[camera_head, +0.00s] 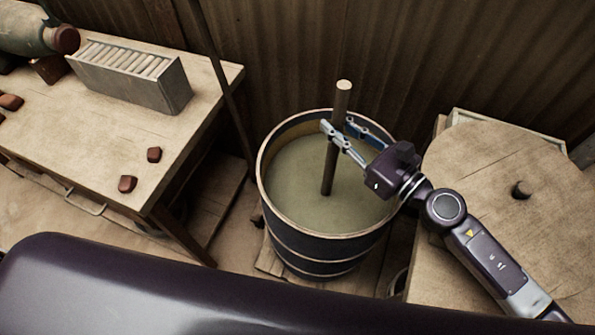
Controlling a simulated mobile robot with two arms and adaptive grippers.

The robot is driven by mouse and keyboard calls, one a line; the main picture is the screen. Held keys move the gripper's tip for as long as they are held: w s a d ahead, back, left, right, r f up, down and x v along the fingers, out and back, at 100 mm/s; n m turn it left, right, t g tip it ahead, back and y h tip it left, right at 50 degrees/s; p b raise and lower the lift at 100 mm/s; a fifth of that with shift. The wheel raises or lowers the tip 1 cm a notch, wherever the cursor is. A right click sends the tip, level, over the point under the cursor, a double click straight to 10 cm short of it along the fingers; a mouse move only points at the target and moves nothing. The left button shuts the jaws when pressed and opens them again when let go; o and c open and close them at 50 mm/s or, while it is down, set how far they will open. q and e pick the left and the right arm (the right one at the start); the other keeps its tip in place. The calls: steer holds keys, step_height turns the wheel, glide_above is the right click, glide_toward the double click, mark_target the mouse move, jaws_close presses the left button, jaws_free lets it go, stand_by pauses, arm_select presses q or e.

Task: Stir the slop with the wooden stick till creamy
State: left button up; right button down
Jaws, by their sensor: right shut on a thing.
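A wooden stick (329,168) stands nearly upright in a dark banded tub (322,251), its lower end in the slop. The slop (297,187) is a greyish-green, smooth-looking liquid that fills much of the tub. My right gripper (335,130) reaches in from the right over the tub's rim and is shut on the stick's upper part, below its pale top end. The stick's submerged tip is hidden. My left gripper is not in view.
A wooden table (202,85) at left holds a grey slotted box (130,76) and several reddish-brown lumps. A round wooden top (490,165) with a dark knob stands at right. A corrugated wall (420,50) and a thin dark pole (222,75) are behind the tub.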

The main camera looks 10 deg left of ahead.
mark_target(349, 93)
step_height(349, 93, up, 5)
steer(key=p, duration=0.4)
steer(key=shift+r+p, duration=0.1)
steer(key=shift+p, duration=0.3)
step_height(349, 93, up, 5)
steer(key=p, duration=0.5)
step_height(349, 93, up, 10)
steer(key=p, duration=1)
steer(key=shift+r, duration=0.2)
steer(key=shift+f, duration=0.1)
